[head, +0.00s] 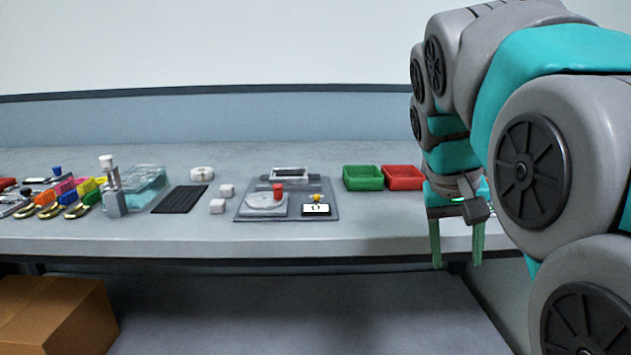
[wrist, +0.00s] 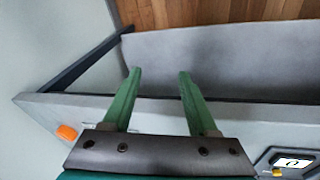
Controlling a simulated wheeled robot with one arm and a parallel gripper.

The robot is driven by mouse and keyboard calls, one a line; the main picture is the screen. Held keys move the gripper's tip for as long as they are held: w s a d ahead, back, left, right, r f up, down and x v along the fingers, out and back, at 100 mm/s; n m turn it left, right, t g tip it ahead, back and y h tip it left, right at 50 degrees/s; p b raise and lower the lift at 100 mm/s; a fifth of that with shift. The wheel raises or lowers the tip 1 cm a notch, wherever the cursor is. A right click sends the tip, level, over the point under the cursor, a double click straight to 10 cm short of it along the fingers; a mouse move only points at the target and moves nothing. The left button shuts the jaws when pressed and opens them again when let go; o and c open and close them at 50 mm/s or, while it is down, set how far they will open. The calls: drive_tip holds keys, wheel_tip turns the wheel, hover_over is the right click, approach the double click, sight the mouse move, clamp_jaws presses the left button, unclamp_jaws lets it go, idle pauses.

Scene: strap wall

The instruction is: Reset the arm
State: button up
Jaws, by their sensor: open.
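My arm reaches in from the right side of the head view. My gripper (head: 457,266) hangs pointing down at the front edge of the bench, near its right end. Its two green fingers are apart with nothing between them. In the wrist view my gripper (wrist: 158,72) also shows open and empty, with the bench's front edge and the lower shelf beyond the fingers.
The bench (head: 370,232) holds a grey device plate (head: 243,212), a green bin (head: 362,178), a red bin (head: 403,178), a black mat (head: 179,199) and several padlocks at left. A cardboard box (head: 60,315) is lower left. An orange thing (wrist: 67,132) shows in the wrist view.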

drive_tip(key=s+a+f+n+g+y, duration=0.1)
drive_tip(key=s+a+f, duration=0.2)
drive_tip(key=s+f, duration=0.8)
drive_tip(key=s+a+f+n+g+y, duration=0.1)
drive_tip(key=s+a+f+g, duration=0.1)
drive_tip(key=s+f, duration=1)
drive_tip(key=shift+s+a+f+y, duration=0.3)
drive_tip(key=shift+s+a+y, duration=0.1)
drive_tip(key=shift+a, duration=0.25)
